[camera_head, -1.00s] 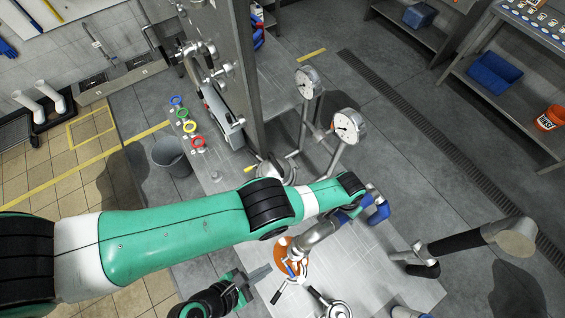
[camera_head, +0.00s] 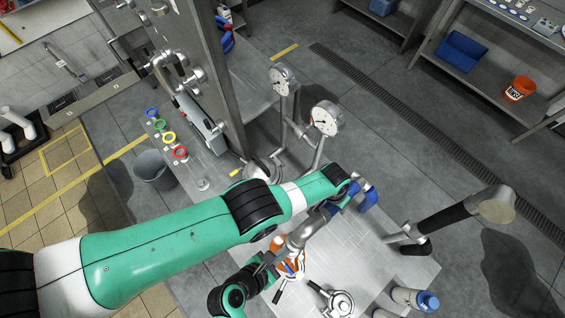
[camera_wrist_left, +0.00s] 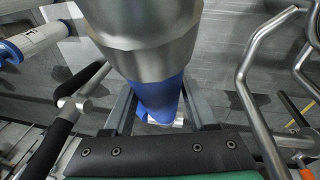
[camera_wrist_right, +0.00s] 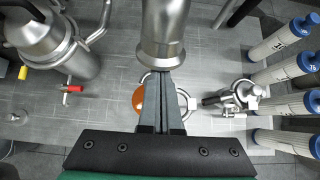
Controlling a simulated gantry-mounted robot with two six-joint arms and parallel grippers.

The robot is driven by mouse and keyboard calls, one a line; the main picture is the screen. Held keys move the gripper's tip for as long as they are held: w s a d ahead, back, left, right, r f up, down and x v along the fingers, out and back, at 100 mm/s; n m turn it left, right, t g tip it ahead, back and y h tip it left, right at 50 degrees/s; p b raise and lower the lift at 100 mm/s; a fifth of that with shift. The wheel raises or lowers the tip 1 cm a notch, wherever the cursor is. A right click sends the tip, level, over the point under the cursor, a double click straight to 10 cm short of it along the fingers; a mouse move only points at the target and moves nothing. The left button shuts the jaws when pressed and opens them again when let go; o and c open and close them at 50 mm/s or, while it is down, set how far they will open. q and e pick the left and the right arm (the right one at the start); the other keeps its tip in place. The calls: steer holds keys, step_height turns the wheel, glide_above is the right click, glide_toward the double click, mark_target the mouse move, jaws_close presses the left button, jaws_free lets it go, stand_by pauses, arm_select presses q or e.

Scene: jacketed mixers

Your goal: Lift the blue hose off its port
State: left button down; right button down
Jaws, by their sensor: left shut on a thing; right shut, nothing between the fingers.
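The blue hose end (camera_wrist_left: 158,95) is a smooth blue piece between the fingers of my left gripper (camera_wrist_left: 160,88), below a broad metal cylinder. Blue also shows in the head view (camera_head: 368,197), at the end of the green left arm, above the bench. That arm hides most of the left fingers there. My right gripper (camera_head: 268,259) is shut and empty beside a bent metal pipe; its two fingers press together in the right wrist view (camera_wrist_right: 163,78). Where the hose meets its port cannot be told.
Ports with blue (camera_head: 151,112), green, yellow and red (camera_head: 180,152) rings line the bench. Two gauges (camera_head: 325,117) rise behind the arm. An orange part (camera_head: 283,243) and a metal vessel (camera_head: 340,303) lie close to the right gripper. A bucket (camera_head: 153,168) stands left.

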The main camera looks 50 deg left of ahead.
steer(key=shift+w+r, duration=0.2)
steer(key=shift+r, duration=0.4)
steer(key=shift+w+r, duration=0.15)
steer(key=shift+r, duration=0.45)
arm_select(q)
steer(key=shift+s+a+f, duration=0.1)
steer(key=shift+s+f, duration=0.05)
steer(key=c, duration=0.7)
jaws_free()
steer(key=o, duration=0.5)
